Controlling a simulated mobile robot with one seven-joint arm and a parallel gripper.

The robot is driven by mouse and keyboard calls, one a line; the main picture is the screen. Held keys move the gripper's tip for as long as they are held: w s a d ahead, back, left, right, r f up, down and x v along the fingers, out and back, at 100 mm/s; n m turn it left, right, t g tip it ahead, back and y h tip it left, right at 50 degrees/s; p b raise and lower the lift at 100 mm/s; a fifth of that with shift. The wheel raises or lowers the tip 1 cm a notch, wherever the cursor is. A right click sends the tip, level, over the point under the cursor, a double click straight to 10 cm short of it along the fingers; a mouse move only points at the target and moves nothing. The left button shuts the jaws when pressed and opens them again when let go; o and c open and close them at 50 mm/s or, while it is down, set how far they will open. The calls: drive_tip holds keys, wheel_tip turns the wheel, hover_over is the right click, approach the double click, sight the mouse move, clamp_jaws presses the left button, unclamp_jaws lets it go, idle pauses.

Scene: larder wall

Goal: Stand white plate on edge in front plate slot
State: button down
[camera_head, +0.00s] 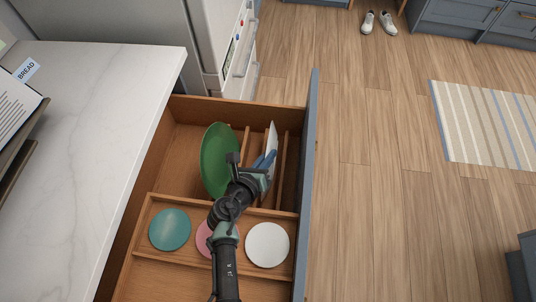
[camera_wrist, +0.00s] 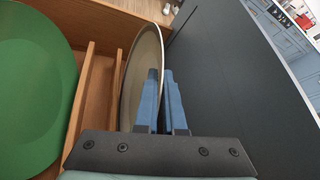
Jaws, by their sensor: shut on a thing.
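The white plate (camera_head: 272,143) stands roughly on edge in the right part of the open drawer, among the wooden dividers. It also shows nearly edge-on in the wrist view (camera_wrist: 140,80). Wooden dividers (camera_head: 281,165) form the plate slots; in the wrist view a divider (camera_wrist: 98,105) is left of the plate. The plate's lower edge is hidden, so I cannot tell whether it touches the drawer floor.
A green plate (camera_head: 217,160) leans upright left of the dividers. A front tray holds teal (camera_head: 170,229), pink (camera_head: 204,240) and white (camera_head: 267,245) discs. The drawer's blue front panel (camera_head: 308,150) bounds the right; the counter (camera_head: 95,120) lies left.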

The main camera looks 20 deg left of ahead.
drive_tip(key=c, duration=0.9)
unclamp_jaws()
drive_tip(key=shift+s+f, duration=0.1)
drive_tip(key=shift+f, duration=0.05)
drive_tip(key=p+v, duration=0.2)
drive_tip(key=v, duration=1.1)
